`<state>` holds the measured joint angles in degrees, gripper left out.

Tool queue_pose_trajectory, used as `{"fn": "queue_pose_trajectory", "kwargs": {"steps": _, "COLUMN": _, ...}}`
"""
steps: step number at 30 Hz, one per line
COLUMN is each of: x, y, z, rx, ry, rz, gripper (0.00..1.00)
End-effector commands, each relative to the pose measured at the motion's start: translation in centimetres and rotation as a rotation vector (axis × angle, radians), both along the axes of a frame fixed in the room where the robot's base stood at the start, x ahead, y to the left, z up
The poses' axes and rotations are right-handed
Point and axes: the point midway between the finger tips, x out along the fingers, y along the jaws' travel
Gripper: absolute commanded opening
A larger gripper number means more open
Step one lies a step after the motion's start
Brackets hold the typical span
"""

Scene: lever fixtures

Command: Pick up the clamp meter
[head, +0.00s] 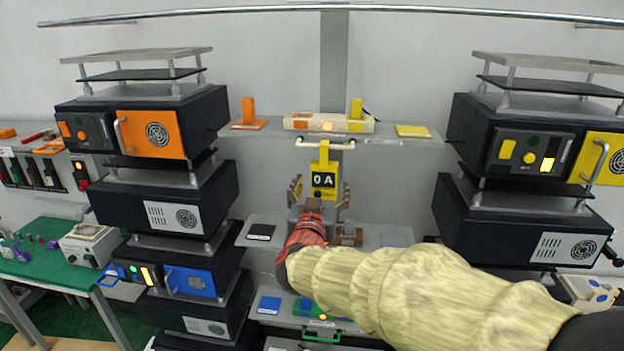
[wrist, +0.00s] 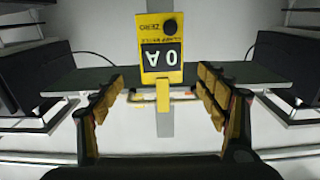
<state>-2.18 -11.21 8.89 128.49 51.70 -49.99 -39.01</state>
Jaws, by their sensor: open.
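The clamp meter (head: 323,180) is a yellow device with a dark display reading 0 A. In the head view it is upright in front of the grey wall post, just below the upper shelf, its narrow yellow upper part near a pale bar. In the wrist view the clamp meter (wrist: 160,48) appears upside down, ahead of my gripper. My gripper (head: 320,190) is open, its fingers left and right of the meter in the head view. In the wrist view my gripper (wrist: 160,96) shows clear gaps on both sides of the meter's narrow part. What supports the meter is hard to tell.
The upper shelf (head: 400,133) holds orange and yellow blocks and a pale box (head: 300,122). Stacks of dark units stand left (head: 165,205) and right (head: 515,215). A lower shelf (head: 265,258) lies behind my arm. A green table (head: 50,262) is at the far left.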

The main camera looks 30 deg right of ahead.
Motion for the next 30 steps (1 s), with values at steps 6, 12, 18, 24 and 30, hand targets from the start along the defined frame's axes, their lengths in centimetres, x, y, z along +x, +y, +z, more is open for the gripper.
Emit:
{"fn": "queue_pose_trajectory", "kwargs": {"steps": 6, "x": 1.8, "y": -1.2, "z": -0.1, "rx": -0.003, "ry": 0.007, "rz": 0.001, "gripper": 0.74}}
{"fn": "queue_pose_trajectory", "kwargs": {"steps": 12, "x": 3.6, "y": -2.5, "z": -0.2, "rx": -0.003, "ry": 0.008, "rz": 0.002, "gripper": 0.74}}
{"fn": "queue_pose_trajectory", "kwargs": {"steps": 18, "x": 5.6, "y": -4.0, "z": -0.3, "rx": -0.003, "ry": 0.007, "rz": 0.003, "gripper": 0.74}}
{"fn": "queue_pose_trajectory", "kwargs": {"steps": 24, "x": 6.2, "y": -4.3, "z": -0.3, "rx": -0.002, "ry": 0.005, "rz": 0.005, "gripper": 0.74}}
{"fn": "queue_pose_trajectory", "kwargs": {"steps": 30, "x": 6.2, "y": -4.3, "z": -0.4, "rx": -0.002, "ry": 0.005, "rz": 0.005, "gripper": 0.71}}
